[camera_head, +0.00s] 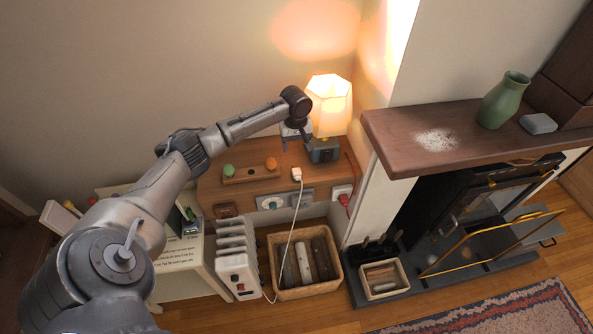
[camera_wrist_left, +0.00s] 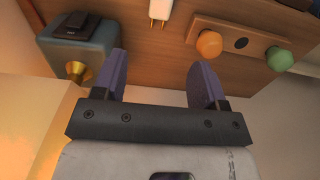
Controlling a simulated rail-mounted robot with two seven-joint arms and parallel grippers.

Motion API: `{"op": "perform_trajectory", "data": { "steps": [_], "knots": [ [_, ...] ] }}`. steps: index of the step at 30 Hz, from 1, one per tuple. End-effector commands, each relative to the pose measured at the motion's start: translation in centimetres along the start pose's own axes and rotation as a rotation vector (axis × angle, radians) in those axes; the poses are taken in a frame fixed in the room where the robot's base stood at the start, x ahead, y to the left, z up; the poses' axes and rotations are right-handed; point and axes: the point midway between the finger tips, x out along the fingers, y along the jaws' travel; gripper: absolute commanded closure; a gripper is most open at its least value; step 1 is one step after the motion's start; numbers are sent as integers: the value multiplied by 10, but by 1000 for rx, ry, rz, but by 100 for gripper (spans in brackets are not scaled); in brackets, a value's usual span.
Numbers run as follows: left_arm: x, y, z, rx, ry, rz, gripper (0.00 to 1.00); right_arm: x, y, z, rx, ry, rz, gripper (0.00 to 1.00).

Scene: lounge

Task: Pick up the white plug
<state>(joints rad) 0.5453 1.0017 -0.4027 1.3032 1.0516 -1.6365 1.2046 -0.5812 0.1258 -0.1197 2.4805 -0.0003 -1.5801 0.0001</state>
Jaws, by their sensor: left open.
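The white plug (camera_head: 296,174) lies near the front edge of the wooden tabletop, with its white cable hanging down over the edge. Its lower part and metal prongs show at the top of the left wrist view (camera_wrist_left: 160,10). My left gripper (camera_head: 296,145) is above the back of the tabletop, behind the plug and apart from it. Its two purple fingers are spread with nothing between them in the left wrist view (camera_wrist_left: 157,75). The plug appears beyond the gap between the fingertips. My right gripper is not in view.
A lit lamp (camera_head: 328,104) with a dark base (camera_wrist_left: 75,50) stands close beside my left gripper. A wooden board (camera_head: 251,175) with green and orange knobs lies across from it. Below are a white heater (camera_head: 238,264), a basket (camera_head: 305,288) and a wall socket with a red plug (camera_head: 343,199).

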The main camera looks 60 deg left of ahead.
Motion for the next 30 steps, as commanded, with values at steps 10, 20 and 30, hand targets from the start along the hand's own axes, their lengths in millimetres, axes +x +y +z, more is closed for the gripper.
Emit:
{"op": "perform_trajectory", "data": {
  "steps": [10, 20, 30],
  "knots": [
    [61, 0, 1, -1, -1, -2, 34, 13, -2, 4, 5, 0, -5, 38],
    [78, 0, 1, 1, 0, -1, 34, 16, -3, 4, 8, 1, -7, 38],
    [111, 0, 4, 1, 0, -2, 34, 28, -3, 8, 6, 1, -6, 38]
  ]
}}
